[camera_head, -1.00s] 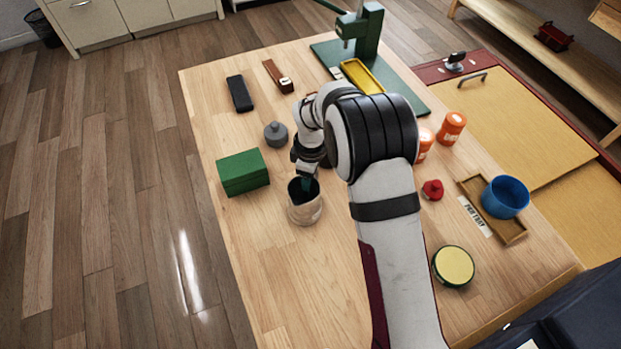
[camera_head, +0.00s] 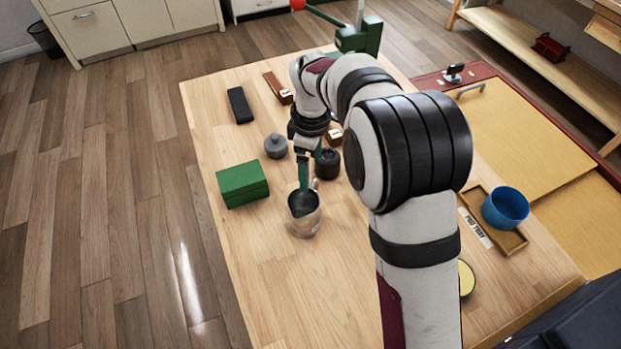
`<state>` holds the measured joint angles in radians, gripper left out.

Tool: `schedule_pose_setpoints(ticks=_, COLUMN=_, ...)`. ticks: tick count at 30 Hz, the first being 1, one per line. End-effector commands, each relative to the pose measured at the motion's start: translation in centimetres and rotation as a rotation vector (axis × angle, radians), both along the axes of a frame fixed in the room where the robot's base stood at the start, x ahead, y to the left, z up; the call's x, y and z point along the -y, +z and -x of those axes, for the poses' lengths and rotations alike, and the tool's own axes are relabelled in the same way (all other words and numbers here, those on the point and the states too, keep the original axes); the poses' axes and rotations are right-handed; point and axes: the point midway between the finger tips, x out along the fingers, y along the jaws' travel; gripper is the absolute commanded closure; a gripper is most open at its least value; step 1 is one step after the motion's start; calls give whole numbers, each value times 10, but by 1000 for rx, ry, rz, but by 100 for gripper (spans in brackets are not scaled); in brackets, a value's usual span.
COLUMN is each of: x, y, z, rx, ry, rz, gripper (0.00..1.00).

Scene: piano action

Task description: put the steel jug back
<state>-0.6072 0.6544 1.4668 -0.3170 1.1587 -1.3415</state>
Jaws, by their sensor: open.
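The steel jug (camera_head: 304,221) stands upright on the wooden table, left of my arm and in front of the green box. Its dark opening faces up, and its handle seems to be on the far right side, close to my fingers. My gripper (camera_head: 305,184) points down with dark green fingers at the jug's far rim. It is open. I cannot tell whether a finger touches the rim or reaches inside, and the far finger is partly hidden.
The green box (camera_head: 242,184), grey lidded pot (camera_head: 275,146) and dark round pot (camera_head: 327,164) stand close by. A blue bowl (camera_head: 506,208) sits on a labelled wooden tray (camera_head: 511,242) at right. My arm hides much of the table's right side. The front left tabletop is clear.

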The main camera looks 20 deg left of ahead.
Motion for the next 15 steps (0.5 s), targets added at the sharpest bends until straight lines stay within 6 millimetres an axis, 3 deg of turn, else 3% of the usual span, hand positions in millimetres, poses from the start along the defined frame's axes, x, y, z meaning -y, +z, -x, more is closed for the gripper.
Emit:
schedule_pose_setpoints(ticks=6, x=2, y=12, z=1, rx=0, ry=-8, rz=-1, gripper=8)
schedule_pose_setpoints(ticks=8, x=14, y=21, z=3, rx=-4, ry=-73, rz=-6, gripper=8)
schedule_pose_setpoints(ticks=11, x=69, y=58, z=23, rx=-24, ry=-389, rz=-27, gripper=8)
schedule_pose_setpoints(ticks=14, x=144, y=94, z=77, rx=-68, ry=-890, rz=-52, gripper=8)
schedule_pose_setpoints(ticks=15, x=169, y=102, z=104, rx=-87, ry=-1095, rz=-63, gripper=8)
